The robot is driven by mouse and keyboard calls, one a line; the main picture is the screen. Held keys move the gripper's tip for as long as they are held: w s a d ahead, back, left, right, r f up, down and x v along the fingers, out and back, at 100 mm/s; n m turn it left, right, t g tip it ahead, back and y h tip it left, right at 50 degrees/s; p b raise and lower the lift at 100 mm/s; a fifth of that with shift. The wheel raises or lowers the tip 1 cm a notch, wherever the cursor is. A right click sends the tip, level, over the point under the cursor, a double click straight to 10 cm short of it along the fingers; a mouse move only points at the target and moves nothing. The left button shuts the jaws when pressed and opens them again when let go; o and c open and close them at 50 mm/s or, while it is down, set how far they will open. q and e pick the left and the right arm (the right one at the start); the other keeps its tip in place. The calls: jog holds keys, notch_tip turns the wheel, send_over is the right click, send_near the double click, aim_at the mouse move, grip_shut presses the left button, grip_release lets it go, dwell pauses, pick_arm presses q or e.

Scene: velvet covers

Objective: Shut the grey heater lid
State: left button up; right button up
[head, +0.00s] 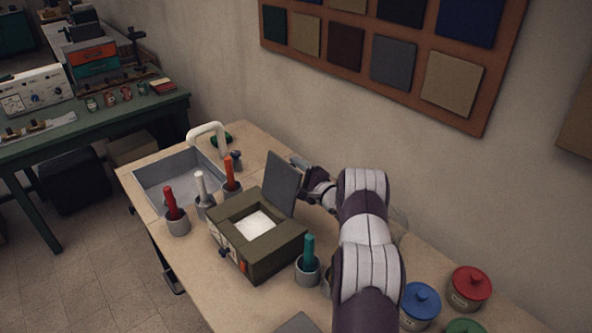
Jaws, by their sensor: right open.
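The heater (262,255) is an olive box on the bench, with a bright white area inside its open top. Its grey lid (283,182) stands up, roughly upright, at the box's far right side. My right gripper (301,166) is open, behind the lid on its right side, near its upper right edge. The lid partly hides the fingers, and I cannot tell whether they touch it. My left gripper is not in view.
Cups holding a red tool (171,205), a white tool (200,186), an orange tool (229,173) and a teal tool (308,252) stand close around the heater. A sink (165,168) lies behind left. Blue (421,300) and red (469,285) lidded jars stand at right.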

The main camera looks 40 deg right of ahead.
grip_shut()
jog(key=shift+a+r+n, duration=0.3)
jog(key=shift+a+n, duration=0.6)
jog(key=shift+a, duration=0.05)
jog(key=a+n+b, duration=0.2)
jog(key=a+n, duration=0.1)
jog(key=a, duration=0.3)
jog(key=shift+s+r+n, duration=0.35)
jog(key=shift+r+n, duration=0.05)
